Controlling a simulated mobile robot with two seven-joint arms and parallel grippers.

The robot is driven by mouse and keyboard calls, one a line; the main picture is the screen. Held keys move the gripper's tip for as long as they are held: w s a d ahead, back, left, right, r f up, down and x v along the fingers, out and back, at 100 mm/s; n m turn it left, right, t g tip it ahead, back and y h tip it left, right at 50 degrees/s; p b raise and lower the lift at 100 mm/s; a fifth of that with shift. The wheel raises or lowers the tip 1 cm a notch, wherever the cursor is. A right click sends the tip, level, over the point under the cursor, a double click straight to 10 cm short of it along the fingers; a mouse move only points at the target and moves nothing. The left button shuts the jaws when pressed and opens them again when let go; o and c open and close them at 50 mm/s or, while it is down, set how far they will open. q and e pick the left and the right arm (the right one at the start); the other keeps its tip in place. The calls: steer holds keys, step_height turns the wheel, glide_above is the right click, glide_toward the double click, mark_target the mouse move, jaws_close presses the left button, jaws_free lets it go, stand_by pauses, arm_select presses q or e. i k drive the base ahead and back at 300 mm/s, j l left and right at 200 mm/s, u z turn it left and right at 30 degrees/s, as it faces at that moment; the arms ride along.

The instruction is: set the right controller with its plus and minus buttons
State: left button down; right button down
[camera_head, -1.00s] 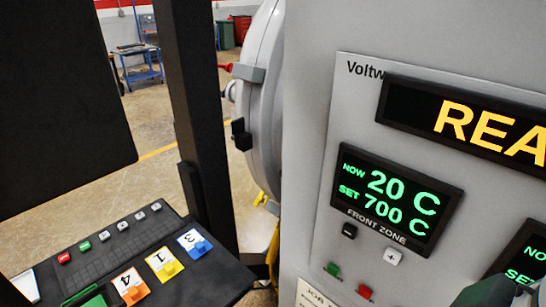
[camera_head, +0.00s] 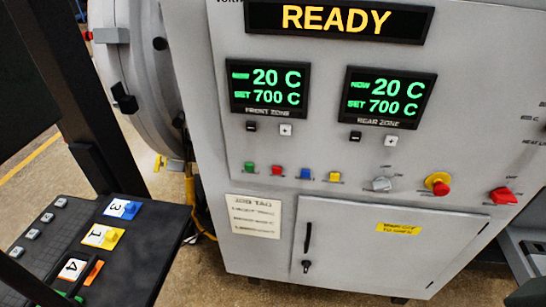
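The right controller is the rear zone display (camera_head: 390,97) on the grey furnace panel. It reads NOW 20 C and SET 700 C in green. Below it sit a dark minus button (camera_head: 355,137) and a pale plus button (camera_head: 390,141). The left controller is the front zone display (camera_head: 268,88), which also reads NOW 20 C and SET 700 C. It has its own minus button (camera_head: 251,126) and plus button (camera_head: 285,129). A dark piece at the lower right edge may be part of my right arm. No gripper fingers show on either side.
The READY sign (camera_head: 340,20) is above the displays. Below are small coloured buttons, a grey knob (camera_head: 382,184), a yellow-and-red button (camera_head: 438,184) and a red switch (camera_head: 502,196). A dark console (camera_head: 60,235) with numbered tags stands at lower left. Nothing covers the right controller's buttons.

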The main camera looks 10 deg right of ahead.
mark_target(355, 136)
steer(key=z, duration=0.15)
steer(key=i+l+u, duration=0.4)
steer(key=i+l, duration=0.4)
